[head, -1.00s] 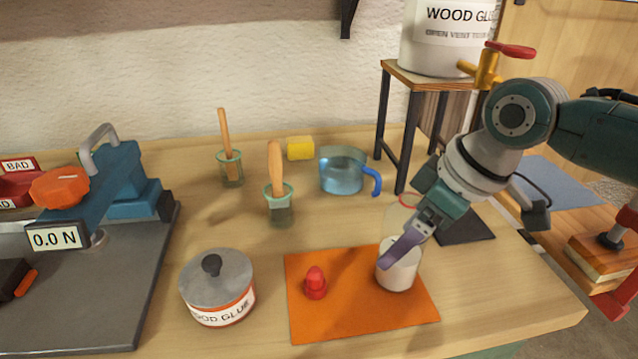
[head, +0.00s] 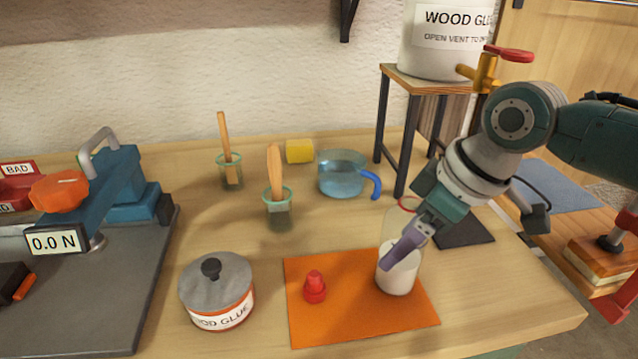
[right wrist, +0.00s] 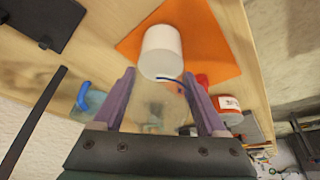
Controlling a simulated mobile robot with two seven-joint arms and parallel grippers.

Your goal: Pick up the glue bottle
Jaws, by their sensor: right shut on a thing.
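The glue bottle (head: 398,275) is clear, with white glue in its lower part and a red ring at its top. It stands upright over the right part of the orange mat (head: 345,325); I see no clear gap beneath it. My right gripper (head: 400,250) is shut on the bottle's body, its purple fingers on either side. In the right wrist view the bottle's clear body (right wrist: 160,98) lies between the two fingers (right wrist: 160,105), with the white glue (right wrist: 161,52) beyond. My left gripper is not in view.
A red cap (head: 314,287) sits on the mat, left of the bottle. A lidded glue pot (head: 217,295) stands further left. Behind are two brush jars (head: 280,215) (head: 231,172), a blue-handled jug (head: 342,178) and a stand (head: 390,130) bearing a large glue tub (head: 435,50).

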